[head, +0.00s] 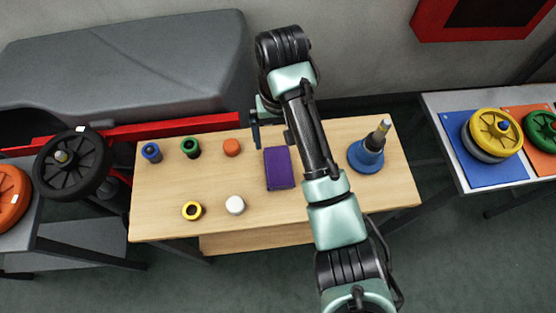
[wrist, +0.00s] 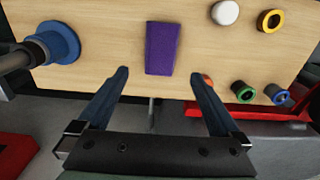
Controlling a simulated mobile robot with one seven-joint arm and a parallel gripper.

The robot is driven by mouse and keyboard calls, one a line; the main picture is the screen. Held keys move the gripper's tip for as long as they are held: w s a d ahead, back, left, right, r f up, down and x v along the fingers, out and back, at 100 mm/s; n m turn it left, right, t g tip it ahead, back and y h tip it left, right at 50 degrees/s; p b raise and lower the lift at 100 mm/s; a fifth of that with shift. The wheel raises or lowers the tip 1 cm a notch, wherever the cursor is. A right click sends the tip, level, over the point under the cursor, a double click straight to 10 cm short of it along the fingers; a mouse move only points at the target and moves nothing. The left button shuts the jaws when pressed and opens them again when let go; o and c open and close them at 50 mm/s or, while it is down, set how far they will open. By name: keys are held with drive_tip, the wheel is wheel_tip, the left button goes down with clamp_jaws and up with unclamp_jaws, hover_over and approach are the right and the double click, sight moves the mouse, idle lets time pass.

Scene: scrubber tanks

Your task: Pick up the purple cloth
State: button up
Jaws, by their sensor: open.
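The purple cloth (head: 279,168) lies as a flat folded rectangle on the wooden table (head: 230,225), near its middle, just left of my arm in the head view. In the wrist view the cloth (wrist: 161,48) lies ahead of my gripper (wrist: 160,76), roughly centred between the two blue fingers. My gripper is open and empty, apart from the cloth. In the head view my gripper (head: 270,127) hangs at the table's far edge, partly hidden by my arm.
A blue stand with a peg (head: 366,156) is right of the cloth. Blue (head: 151,152), green (head: 190,147) and orange (head: 232,147) pieces stand on the left, with yellow (head: 192,210) and white (head: 235,205) ones in front. A grey scrubber tank (head: 130,65) is behind.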

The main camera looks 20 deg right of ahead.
drive_tip(key=b, duration=0.5)
hover_over(278, 165)
drive_tip(key=f, duration=0.7)
drive_tip(key=shift+s+d+f, duration=0.15)
drive_tip(key=shift+s, duration=0.05)
drive_tip(key=shift+w+f, duration=0.15)
drive_tip(key=shift+f, duration=2.6)
drive_tip(key=c, duration=1.1)
drive_tip(key=shift+r, duration=0.1)
wheel_tip(278, 165, up, 10)
drive_tip(key=shift+f+p, duration=0.1)
drive_tip(key=shift+p, duration=1.15)
